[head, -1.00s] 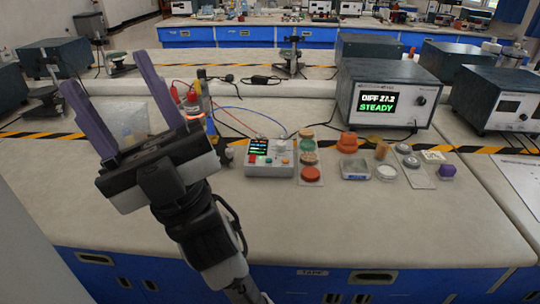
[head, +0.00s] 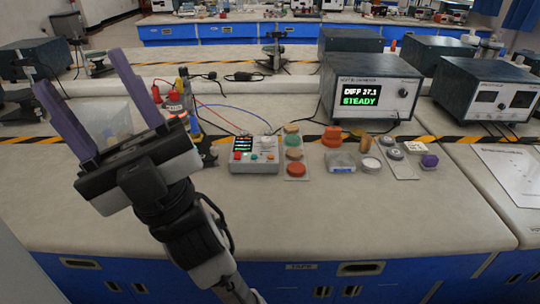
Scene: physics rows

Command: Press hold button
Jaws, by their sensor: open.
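A small grey control box (head: 254,166) stands on the bench right of my gripper, with a lit dark display (head: 243,143) and several small coloured buttons. Red and orange-toned buttons show on its front; no label reading hold is legible. My gripper (head: 98,97) is open and empty, its two purple fingers pointing up and left, above the left part of the bench. It is apart from the box. A dark instrument (head: 369,88) behind shows "DIFF 27.1 STEADY" in white and green.
Right of the box lie stacked coloured discs (head: 295,170), an orange knob-like piece (head: 332,136), small dishes and a purple piece (head: 429,160). Wires run behind the box. A clear bag-like object (head: 110,122) is behind my gripper. The front bench top is clear.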

